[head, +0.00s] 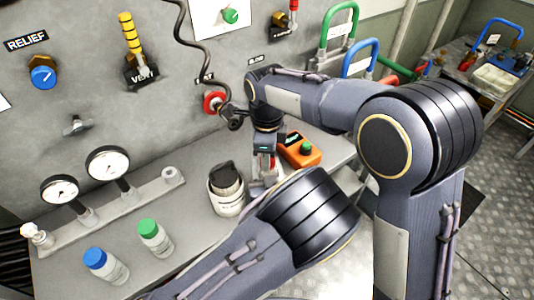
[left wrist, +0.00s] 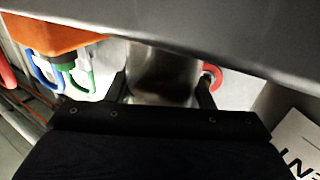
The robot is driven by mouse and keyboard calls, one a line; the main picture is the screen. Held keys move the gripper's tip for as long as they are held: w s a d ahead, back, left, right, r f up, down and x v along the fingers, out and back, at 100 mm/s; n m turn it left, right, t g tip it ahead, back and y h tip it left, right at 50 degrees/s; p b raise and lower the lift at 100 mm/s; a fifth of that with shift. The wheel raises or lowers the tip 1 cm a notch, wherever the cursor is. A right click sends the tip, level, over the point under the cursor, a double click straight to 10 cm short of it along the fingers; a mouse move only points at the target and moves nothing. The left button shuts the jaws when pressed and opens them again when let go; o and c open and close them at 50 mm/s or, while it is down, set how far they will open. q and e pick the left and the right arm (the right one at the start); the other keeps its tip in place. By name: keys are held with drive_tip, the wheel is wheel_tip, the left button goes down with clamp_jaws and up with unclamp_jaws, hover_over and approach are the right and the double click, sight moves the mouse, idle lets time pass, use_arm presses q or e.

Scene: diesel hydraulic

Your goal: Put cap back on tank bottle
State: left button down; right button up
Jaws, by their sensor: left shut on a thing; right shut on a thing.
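A short white bottle (head: 224,203) with a dark top (head: 226,178) stands on the grey shelf, near the middle of the head view. I cannot tell whether the dark top is a cap. My right gripper (head: 266,178) points down just right of it, shut on a pale thing that is hard to make out. My left gripper (left wrist: 163,97) is hidden in the head view. In the left wrist view its two dark fingers stand on both sides of a glossy grey round thing (left wrist: 165,70) and are shut on it. What it is stays unclear.
A blue-capped bottle (head: 105,266) and a green-capped bottle (head: 154,238) stand at the left front. An orange box (head: 301,150) lies behind my right gripper. Gauges (head: 108,163) stand along the panel. My left arm covers the front of the shelf.

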drive_tip(key=o, duration=0.9)
drive_tip(key=shift+o, duration=0.2)
drive_tip(key=shift+r, duration=0.1)
drive_tip(key=shift+r, duration=2.15)
drive_tip(key=shift+c, duration=0.5)
